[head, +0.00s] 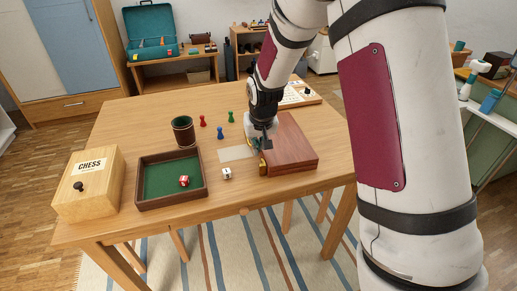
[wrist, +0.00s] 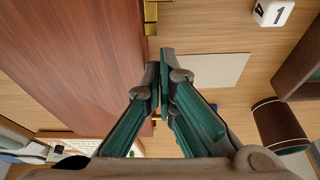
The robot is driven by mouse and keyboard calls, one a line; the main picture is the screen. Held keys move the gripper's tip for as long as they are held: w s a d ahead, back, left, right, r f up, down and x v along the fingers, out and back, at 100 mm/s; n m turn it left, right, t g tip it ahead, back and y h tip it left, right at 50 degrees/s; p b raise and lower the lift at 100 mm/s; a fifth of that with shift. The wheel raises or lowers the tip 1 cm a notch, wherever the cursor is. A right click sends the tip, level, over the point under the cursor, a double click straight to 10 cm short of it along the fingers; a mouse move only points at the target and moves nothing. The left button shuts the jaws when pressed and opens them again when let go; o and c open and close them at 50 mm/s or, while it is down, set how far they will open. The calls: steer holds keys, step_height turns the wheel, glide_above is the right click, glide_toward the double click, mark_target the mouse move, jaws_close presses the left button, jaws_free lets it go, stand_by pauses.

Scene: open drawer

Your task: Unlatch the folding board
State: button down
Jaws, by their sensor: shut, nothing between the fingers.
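The folding board (head: 292,148) is a closed reddish-brown wooden case lying flat on the table, right of centre in the head view. It fills the upper left of the wrist view (wrist: 75,60). A brass latch (head: 263,167) sits on its left edge near the front corner. It shows at the top of the wrist view (wrist: 151,20). My gripper (wrist: 161,62) is shut and empty beside that edge, with its fingertips a little apart from this latch in the picture. In the head view my gripper (head: 258,145) partly hides the edge, and exact contact is unclear.
A pale card (head: 236,153) and white die (head: 227,173) lie left of the board. Further left are a green-lined tray (head: 144,203) with a red die, a dice cup (head: 182,131), several pawns and a chess box (head: 88,184). A white board (head: 298,94) lies behind.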

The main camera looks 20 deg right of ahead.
steer(key=p+v, duration=0.1)
steer(key=v, duration=0.9)
steer(key=shift+p, duration=0.4)
steer(key=s+r+g, duration=0.1)
steer(key=s+r, duration=0.4)
steer(key=s, duration=0.4)
steer(key=s+r, duration=0.6)
steer(key=s, duration=0.3)
steer(key=s+g, duration=0.1)
steer(key=s, duration=1.9)
step_height(320, 180, up, 14)
steer(key=t+p, duration=0.2)
steer(key=p, duration=1)
steer(key=shift+d+n, duration=0.2)
steer(key=shift+n, duration=0.2)
steer(key=shift+w+f, duration=0.1)
steer(key=shift+w, duration=0.05)
